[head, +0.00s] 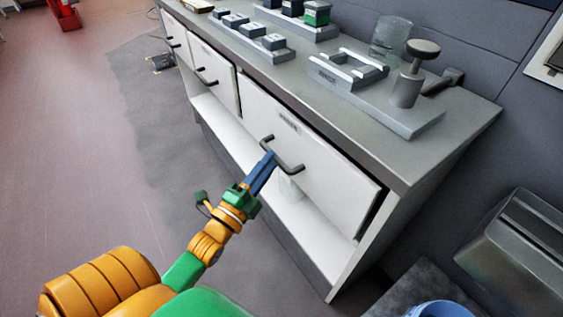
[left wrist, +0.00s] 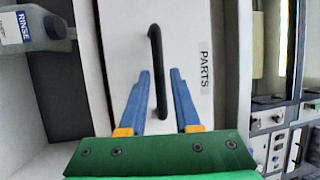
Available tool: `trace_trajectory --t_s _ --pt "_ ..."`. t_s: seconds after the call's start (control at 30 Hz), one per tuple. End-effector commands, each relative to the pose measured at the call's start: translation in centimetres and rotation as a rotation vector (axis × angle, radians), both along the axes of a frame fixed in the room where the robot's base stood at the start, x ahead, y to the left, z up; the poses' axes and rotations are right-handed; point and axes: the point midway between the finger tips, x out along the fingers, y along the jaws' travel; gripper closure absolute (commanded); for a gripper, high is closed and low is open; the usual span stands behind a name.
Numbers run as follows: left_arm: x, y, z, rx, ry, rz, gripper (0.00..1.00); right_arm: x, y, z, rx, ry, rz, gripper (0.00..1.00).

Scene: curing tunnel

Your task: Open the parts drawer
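The parts drawer (head: 310,155) is the large white front at the near right end of the grey bench. It looks closed or nearly so. Its dark bar handle (head: 283,158) also shows in the left wrist view (left wrist: 156,50), beside a "PARTS" label (left wrist: 205,68). My left gripper (head: 270,156) is at the handle. In the left wrist view, its blue fingers (left wrist: 160,74) are apart, one on each side of the handle, with small gaps visible. I cannot tell whether either finger touches it. My right gripper is not in view.
An open shelf (head: 300,215) lies below the drawer, with a "RINSE" bottle (left wrist: 48,45) near it. Smaller drawers (head: 210,72) continue to the left. Fixtures and a stamp-like press (head: 408,85) stand on the bench top. The floor (head: 90,150) at left is mostly clear.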

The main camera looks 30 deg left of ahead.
Motion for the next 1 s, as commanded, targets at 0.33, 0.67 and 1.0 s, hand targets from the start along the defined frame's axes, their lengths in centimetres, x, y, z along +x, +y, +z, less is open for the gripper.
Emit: trace_trajectory --t_s 0.33,0.67,1.0 --pt "2.9 0.0 0.5 -0.001 0.003 0.000 0.69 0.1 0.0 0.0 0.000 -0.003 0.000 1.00" --pt "2.8 0.0 0.4 -0.002 0.003 -0.001 1.00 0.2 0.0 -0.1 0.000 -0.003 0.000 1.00" --pt "2.8 0.0 0.4 -0.003 0.003 -0.001 1.00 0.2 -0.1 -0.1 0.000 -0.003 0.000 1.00"
